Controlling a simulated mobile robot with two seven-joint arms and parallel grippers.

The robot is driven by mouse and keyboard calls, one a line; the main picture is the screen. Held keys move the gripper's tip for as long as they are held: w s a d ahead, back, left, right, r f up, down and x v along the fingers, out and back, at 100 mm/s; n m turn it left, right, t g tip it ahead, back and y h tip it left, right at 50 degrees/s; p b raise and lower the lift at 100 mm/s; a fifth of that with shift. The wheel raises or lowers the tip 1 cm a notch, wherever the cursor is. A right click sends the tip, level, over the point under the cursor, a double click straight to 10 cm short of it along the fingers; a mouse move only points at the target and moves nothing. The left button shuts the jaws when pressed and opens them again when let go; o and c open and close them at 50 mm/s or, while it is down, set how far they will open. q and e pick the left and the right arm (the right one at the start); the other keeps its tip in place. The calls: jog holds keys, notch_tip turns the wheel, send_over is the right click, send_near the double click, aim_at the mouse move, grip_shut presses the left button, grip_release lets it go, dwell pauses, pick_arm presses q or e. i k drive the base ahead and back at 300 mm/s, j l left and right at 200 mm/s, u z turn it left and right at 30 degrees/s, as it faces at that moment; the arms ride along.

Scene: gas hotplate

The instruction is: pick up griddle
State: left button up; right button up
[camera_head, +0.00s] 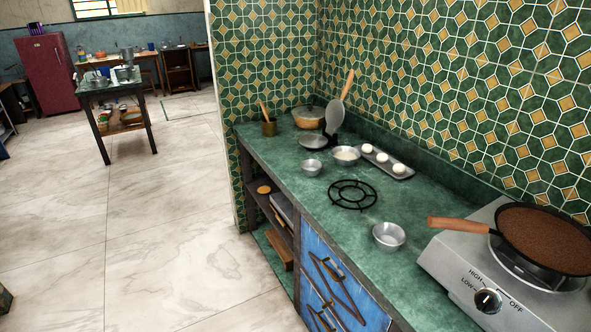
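The pan that looks like the griddle (548,240) is round and dark with a brown inner surface. It sits on the burner of the silver gas hotplate (452,268) at the right. Its wooden handle (458,225) points left, out over the hotplate's left edge. The pan's right side is near the picture's edge. Neither of my grippers shows in the head view, and nothing is seen touching the pan.
The green counter (290,183) holds a metal bowl (389,236), a black trivet (352,194), smaller bowls and a tray (388,163) with white balls. A tall wooden-handled utensil (336,115) stands farther back. The tiled wall (450,90) is behind. Floor at left is open.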

aim_at(548, 239)
jog(key=k+z, duration=0.1)
jog(key=z, duration=1.35)
